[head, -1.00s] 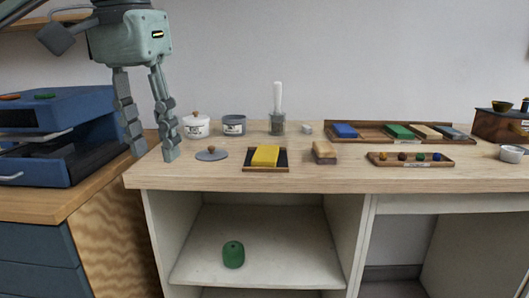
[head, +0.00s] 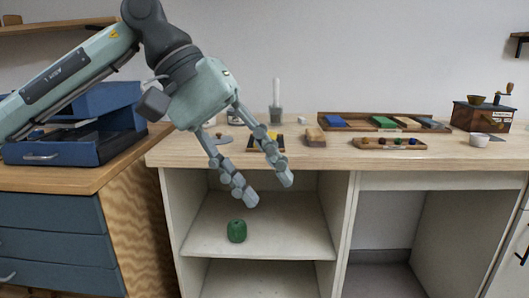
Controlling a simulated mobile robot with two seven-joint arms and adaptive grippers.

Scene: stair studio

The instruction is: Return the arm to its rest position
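My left arm comes in from the left in the head view. Its gripper (head: 269,192) points down and to the right, in front of the wooden workbench (head: 345,160). Its two fingers are spread apart with a gap between them and nothing held. The fingertips appear below the bench's front edge, over the open cabinet in the picture. The fingers and wrist hide part of the bench top, including much of a dark tray (head: 281,145) with yellow showing on it. My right gripper is not in view.
A green cylinder-like object (head: 237,231) stands on the cabinet shelf (head: 300,240). A wood block (head: 315,137), a bead tray (head: 389,144), a long colour-block tray (head: 440,129), a grinder (head: 482,116) and a white bowl (head: 479,140) stand on the bench. A blue machine (head: 85,150) is left.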

